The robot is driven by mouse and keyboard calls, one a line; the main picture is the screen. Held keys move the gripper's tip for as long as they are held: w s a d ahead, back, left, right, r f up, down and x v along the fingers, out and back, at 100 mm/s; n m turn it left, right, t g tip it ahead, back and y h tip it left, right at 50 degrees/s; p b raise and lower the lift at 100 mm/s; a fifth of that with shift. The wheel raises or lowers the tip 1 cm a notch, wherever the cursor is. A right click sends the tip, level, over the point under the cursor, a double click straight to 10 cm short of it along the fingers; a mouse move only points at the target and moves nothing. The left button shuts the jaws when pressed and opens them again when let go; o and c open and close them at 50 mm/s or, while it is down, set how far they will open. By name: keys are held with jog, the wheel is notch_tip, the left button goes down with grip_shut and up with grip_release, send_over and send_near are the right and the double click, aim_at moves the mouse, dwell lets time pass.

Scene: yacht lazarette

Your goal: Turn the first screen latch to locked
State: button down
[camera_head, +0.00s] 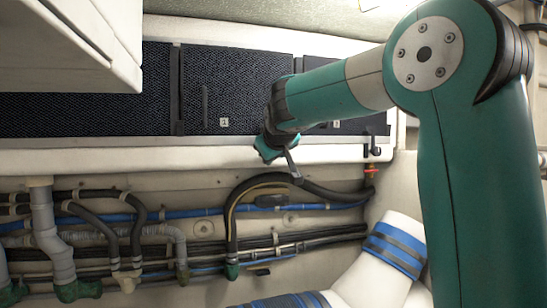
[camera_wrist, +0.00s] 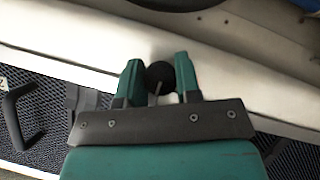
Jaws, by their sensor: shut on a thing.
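A dark mesh screen panel (camera_head: 235,85) with a small white label (camera_head: 224,122), which seems to read 1, is set in the pale wall. My gripper (camera_head: 274,150) is at its lower right corner, by the pale ledge. In the wrist view, my gripper's green fingers (camera_wrist: 157,68) close around a round black knob (camera_wrist: 160,74) on a thin stem, which appears to be the latch. A dark lever-like piece (camera_head: 294,166) slants down beside the gripper in the head view; I cannot tell its exact link to the knob. The latch's mount is hidden by my gripper.
Another black latch (camera_head: 373,148) stands at the far right, above a red-handled fitting (camera_head: 371,171). A black handle (camera_wrist: 14,115) is on the mesh panel. Pipes and black hoses (camera_head: 270,182) run below the ledge. A white cabinet (camera_head: 80,40) overhangs at upper left.

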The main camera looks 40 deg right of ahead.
dwell(0.4)
jog(key=c, duration=0.8)
grip_release()
jog(key=shift+a, duration=0.1)
jog(key=b+v, duration=0.3)
jog(key=v, duration=1.4)
jog(key=shift+s+a, duration=0.15)
